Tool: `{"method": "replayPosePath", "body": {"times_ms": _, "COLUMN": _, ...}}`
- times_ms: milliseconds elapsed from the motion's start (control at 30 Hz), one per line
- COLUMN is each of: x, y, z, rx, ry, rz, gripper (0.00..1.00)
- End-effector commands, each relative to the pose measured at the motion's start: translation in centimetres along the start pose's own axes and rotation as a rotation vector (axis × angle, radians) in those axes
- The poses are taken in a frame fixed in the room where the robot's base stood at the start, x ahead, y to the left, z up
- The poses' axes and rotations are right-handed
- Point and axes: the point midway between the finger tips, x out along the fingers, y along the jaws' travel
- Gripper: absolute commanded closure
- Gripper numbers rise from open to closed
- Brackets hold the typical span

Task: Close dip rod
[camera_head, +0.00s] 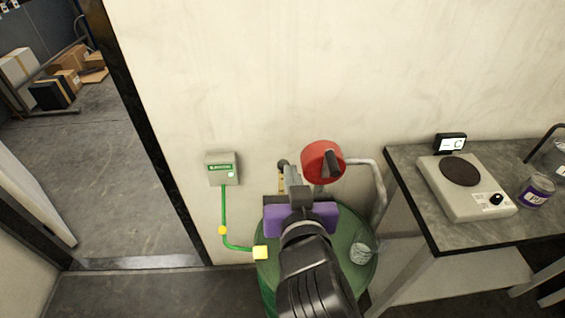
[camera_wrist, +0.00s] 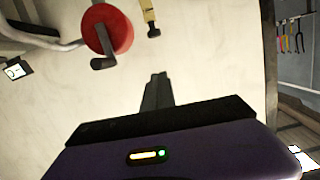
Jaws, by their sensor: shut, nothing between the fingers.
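A green drum (camera_head: 361,278) stands against the wall, partly hidden behind my arm. A red round pump head with a dark crank (camera_head: 318,152) rises above it; the red part also shows in the wrist view (camera_wrist: 119,30). A narrow yellow piece with a dark end (camera_wrist: 149,14) is beside the red part in the wrist view; it may be the dip rod, but I cannot tell. My gripper (camera_head: 292,172) is over the drum, left of the red part. Its fingers are together and empty in the wrist view (camera_wrist: 157,78), apart from the yellow piece. My gripper hides much of the drum top.
A green-lettered box (camera_head: 222,168) on the wall has a green cable to a yellow clamp (camera_head: 260,252) at the drum's rim. A grey pipe (camera_head: 380,185) bends beside the pump. A doorway is at left.

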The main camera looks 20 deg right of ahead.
Motion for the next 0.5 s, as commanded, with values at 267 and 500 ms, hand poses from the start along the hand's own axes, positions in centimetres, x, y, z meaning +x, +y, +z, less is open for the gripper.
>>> {"method": "replayPosePath", "body": {"times_ms": 267, "x": 4.8, "y": 0.1, "z": -0.3, "rx": -0.001, "ry": 0.0, "rz": 0.002, "gripper": 1.0}}
{"method": "replayPosePath", "body": {"times_ms": 500, "x": 9.5, "y": 0.0, "z": -0.2, "rx": -0.001, "ry": 0.0, "rz": 0.001, "gripper": 1.0}}
